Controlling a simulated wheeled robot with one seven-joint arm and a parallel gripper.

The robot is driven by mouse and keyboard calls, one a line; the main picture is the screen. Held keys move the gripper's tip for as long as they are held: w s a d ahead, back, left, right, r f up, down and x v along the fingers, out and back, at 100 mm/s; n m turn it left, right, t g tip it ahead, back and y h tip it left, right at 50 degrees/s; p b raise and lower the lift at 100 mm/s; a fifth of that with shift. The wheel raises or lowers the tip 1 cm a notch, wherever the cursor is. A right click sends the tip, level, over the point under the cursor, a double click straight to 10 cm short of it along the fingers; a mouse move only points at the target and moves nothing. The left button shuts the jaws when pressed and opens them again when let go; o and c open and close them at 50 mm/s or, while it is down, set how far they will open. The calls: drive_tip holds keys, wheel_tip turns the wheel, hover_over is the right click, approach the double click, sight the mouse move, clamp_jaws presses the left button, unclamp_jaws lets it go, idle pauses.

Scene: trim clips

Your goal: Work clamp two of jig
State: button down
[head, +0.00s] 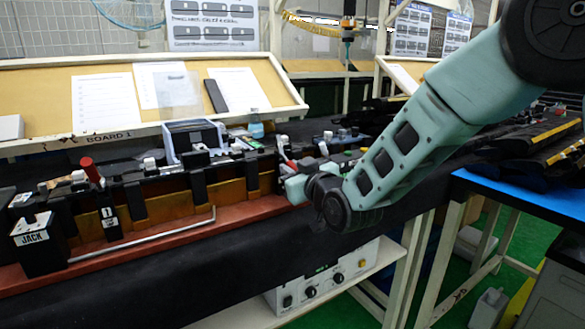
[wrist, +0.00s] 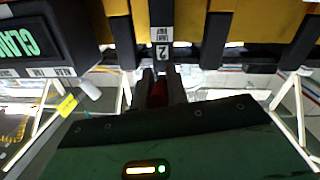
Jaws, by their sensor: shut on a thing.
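The jig (head: 150,205) is a long black-and-orange fixture on a red base. Clamp two (wrist: 163,22) shows in the wrist view as a black upright with a white "2" label. Its red handle (wrist: 158,94) sits between the dark fingers of my gripper (wrist: 161,88), which are shut on it. In the head view my gripper (head: 297,186) is at the jig's right end, its fingers mostly hidden by my wrist. Clamp one (head: 108,213), labelled "1", stands at the left with a red handle (head: 87,168) pointing up.
A black JACK box (head: 38,245) stands at the jig's left end, and a thin metal rod (head: 150,238) runs along its front. A green-lettered sign (wrist: 22,42) is at upper left in the wrist view. A blue-topped table (head: 530,196) stands at right.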

sight(292, 162)
drive_tip(key=r+g+p, duration=0.1)
drive_tip(key=p, duration=0.2)
drive_tip(key=r+g+h+p, duration=0.1)
drive_tip(key=p, duration=0.3)
drive_tip(key=shift+s+r+g+h, duration=0.2)
drive_tip(key=shift+r+g+h, duration=0.1)
drive_tip(key=shift+r+g, duration=0.1)
wheel_tip(292, 162, up, 2)
drive_tip(key=g+h+p, duration=0.1)
drive_tip(key=p, duration=0.3)
drive_tip(key=g+h+p, duration=0.1)
drive_tip(key=g+p, duration=0.1)
drive_tip(key=p, duration=0.2)
drive_tip(key=g+p, duration=0.1)
drive_tip(key=p, duration=0.2)
drive_tip(key=shift+w+r+h+p, duration=0.1)
drive_tip(key=shift+r+h+p, duration=0.15)
drive_tip(key=shift+h+p, duration=0.15)
drive_tip(key=g+p, duration=0.1)
drive_tip(key=p, duration=0.2)
drive_tip(key=r+g+h+p, duration=0.1)
drive_tip(key=p, duration=0.1)
drive_tip(key=shift+w+a+n+g+h+p, duration=0.15)
drive_tip(key=shift+w+n+g+h+p, duration=0.15)
drive_tip(key=shift+g+p, duration=0.1)
drive_tip(key=p, duration=0.1)
drive_tip(key=g+h+p, duration=0.1)
drive_tip(key=shift+w+a+g+p, duration=0.15)
drive_tip(key=shift+w+g+p, duration=0.1)
drive_tip(key=shift+g+p, duration=0.1)
